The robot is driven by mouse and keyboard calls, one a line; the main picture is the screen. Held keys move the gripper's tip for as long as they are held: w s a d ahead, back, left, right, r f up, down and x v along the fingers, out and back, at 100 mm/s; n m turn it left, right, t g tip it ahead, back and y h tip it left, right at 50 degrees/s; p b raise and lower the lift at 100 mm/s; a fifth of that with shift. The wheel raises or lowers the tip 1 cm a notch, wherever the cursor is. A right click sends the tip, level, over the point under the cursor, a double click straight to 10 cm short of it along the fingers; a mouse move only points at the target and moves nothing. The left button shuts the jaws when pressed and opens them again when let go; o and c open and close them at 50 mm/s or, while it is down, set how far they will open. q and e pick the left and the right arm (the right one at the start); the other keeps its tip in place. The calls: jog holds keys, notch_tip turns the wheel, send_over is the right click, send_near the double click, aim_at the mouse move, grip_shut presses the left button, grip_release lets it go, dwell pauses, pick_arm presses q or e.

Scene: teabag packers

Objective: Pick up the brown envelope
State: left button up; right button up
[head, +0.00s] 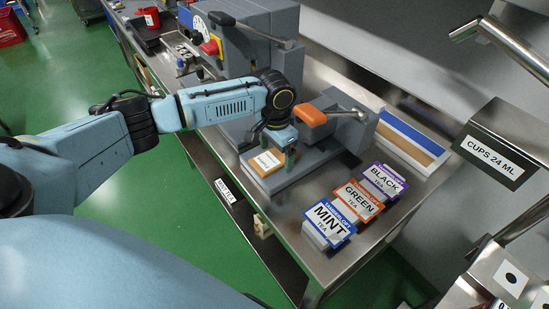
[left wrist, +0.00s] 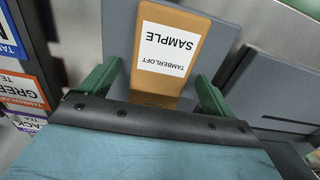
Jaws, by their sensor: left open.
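The brown envelope (head: 256,172) lies flat on the grey base plate of a machine on the steel bench in the head view. It carries a white label reading "Tamberloft Sample" and also fills the middle of the left wrist view (left wrist: 150,90). My left gripper (head: 283,157) is over the envelope's right end in the head view. Its two green fingers (left wrist: 156,88) are open, one on each side of the envelope in the left wrist view. I cannot tell whether they touch it. My right gripper is not in view.
Tea boxes marked Mint (head: 328,226), Green (head: 358,203) and Black (head: 384,181) stand to the right. A machine lever with an orange block (head: 310,116) is just behind the gripper. A red cup (head: 152,17) sits at the far left. The bench's front edge is close by.

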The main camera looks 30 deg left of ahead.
pick_arm(q)
jog(key=c, duration=1.1)
jog(key=shift+o, duration=0.2)
jog(key=shift+r, duration=0.1)
